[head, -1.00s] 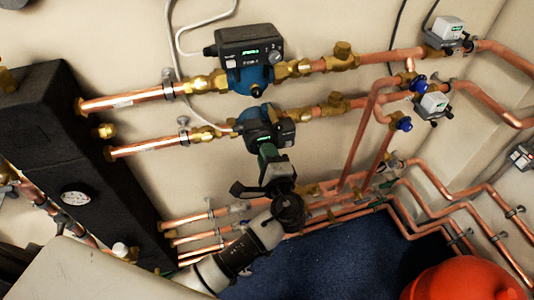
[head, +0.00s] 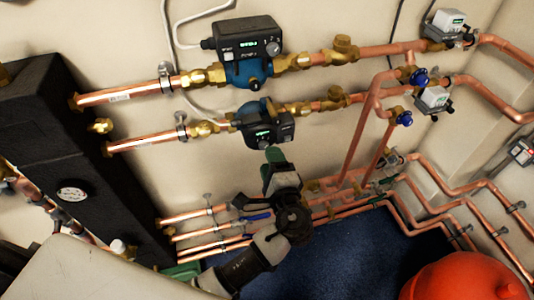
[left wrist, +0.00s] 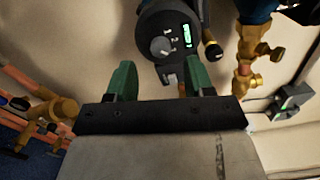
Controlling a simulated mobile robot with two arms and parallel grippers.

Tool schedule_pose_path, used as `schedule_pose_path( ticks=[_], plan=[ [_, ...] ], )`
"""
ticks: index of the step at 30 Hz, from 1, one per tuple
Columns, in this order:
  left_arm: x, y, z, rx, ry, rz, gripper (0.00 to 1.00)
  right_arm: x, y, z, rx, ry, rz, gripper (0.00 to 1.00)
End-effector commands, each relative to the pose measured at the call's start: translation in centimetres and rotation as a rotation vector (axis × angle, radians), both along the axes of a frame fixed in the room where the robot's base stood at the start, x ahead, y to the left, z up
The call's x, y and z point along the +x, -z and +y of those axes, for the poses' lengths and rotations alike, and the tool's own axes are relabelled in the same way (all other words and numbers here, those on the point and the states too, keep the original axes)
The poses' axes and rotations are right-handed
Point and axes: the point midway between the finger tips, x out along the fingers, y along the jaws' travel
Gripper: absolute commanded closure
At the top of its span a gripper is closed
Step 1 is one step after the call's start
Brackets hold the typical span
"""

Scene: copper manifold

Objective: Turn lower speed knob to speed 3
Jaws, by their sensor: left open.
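The lower pump (head: 265,130) is a dark control box with a lit green display, on the lower copper line. Its round grey speed knob (left wrist: 161,47) shows in the left wrist view beside the green display (left wrist: 187,36). My left gripper (left wrist: 158,80) is open, with one green finger on each side below the knob. The fingers are apart from the knob and nothing is between them. In the head view the left gripper (head: 275,160) is just below the lower pump. The knob's exact setting is too small to read. My right gripper is not in view.
The upper pump (head: 246,45) sits above on a parallel copper line. Brass valves and blue-handled valves (head: 404,118) stand to the right. Several copper pipes (head: 205,230) run below. A red vessel (head: 463,278) is at the lower right, over the blue floor (head: 335,255).

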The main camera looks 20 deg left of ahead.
Motion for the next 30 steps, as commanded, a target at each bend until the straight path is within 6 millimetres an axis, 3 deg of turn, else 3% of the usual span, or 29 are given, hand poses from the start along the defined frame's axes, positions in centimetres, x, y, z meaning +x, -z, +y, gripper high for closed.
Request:
schedule_pose_path(
  ticks=[6, 12, 30],
  plan=[
    [-3.7, 0.3, -2.4, -0.004, -0.001, 0.002, 0.47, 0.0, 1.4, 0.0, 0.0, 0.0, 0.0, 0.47],
    [-5.3, 0.1, -3.6, -0.002, 0.0, 0.001, 0.47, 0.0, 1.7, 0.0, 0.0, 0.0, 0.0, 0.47],
    [-5.5, 0.1, -3.8, 0.0, 0.001, 0.002, 0.47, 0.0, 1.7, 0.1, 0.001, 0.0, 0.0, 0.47]
  ],
)
